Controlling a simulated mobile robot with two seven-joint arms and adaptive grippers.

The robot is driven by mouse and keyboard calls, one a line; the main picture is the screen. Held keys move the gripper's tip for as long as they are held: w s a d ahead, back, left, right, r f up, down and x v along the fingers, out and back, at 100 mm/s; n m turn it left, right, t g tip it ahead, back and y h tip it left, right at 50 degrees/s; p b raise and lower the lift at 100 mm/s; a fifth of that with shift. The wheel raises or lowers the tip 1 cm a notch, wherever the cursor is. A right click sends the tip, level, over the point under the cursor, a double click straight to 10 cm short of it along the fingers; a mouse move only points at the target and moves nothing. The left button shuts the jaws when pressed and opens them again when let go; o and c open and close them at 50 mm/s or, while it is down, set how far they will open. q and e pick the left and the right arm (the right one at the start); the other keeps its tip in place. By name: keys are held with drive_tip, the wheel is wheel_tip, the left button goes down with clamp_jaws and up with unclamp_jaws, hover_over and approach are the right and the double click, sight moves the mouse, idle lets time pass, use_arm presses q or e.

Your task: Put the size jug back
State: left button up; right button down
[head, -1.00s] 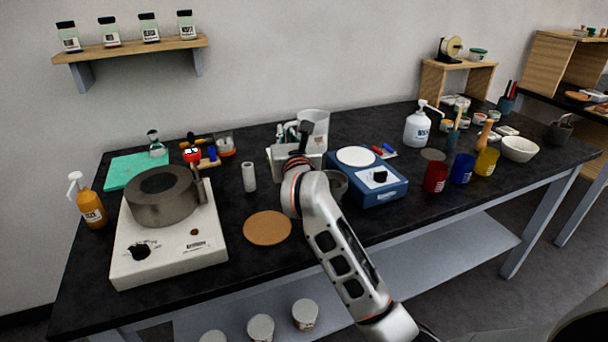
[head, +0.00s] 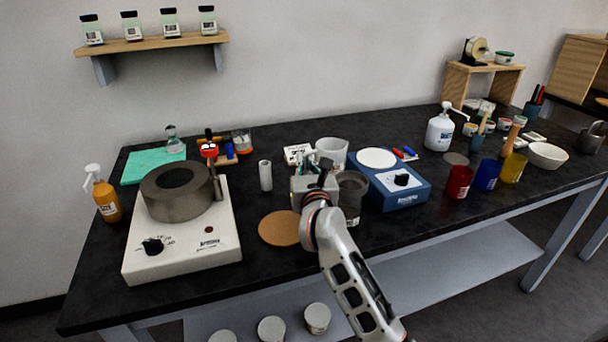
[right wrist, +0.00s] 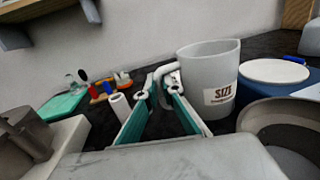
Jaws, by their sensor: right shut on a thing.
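The size jug (head: 332,151) is a whitish cup-shaped jug in the middle of the bench, left of the blue scale. In the right wrist view the jug (right wrist: 206,72) is upright, with its SIZE label facing the camera. My right gripper (head: 322,163) is shut on the jug's handle; its green fingers (right wrist: 160,90) sit around the handle in the right wrist view. The jug's base is partly hidden in the head view, and I cannot tell whether it touches the bench. My left gripper is not in view.
A grey pot (head: 351,190) stands close to the right of my gripper. The blue scale (head: 400,194) is right of the jug. A round cork mat (head: 279,229) lies in front on the left, and a white roll (head: 265,176) stands beyond it. A hotplate (head: 190,245) is farther left.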

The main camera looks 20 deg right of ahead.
sight(305, 173)
wheel_tip(305, 173, down, 4)
drive_tip(key=shift+r+b, duration=0.1)
drive_tip(key=shift+b, duration=0.3)
drive_tip(key=shift+f, duration=0.5)
drive_tip(key=shift+w+d+f+b, duration=0.15)
drive_tip(key=shift+w+f, duration=0.05)
drive_tip(key=shift+w, duration=0.8)
drive_tip(key=shift+w+d+f+b, duration=0.15)
drive_tip(key=shift+w, duration=0.85)
drive_tip(key=shift+f, duration=0.15)
drive_tip(key=shift+f, duration=0.15)
drive_tip(key=c, duration=2.2)
unclamp_jaws()
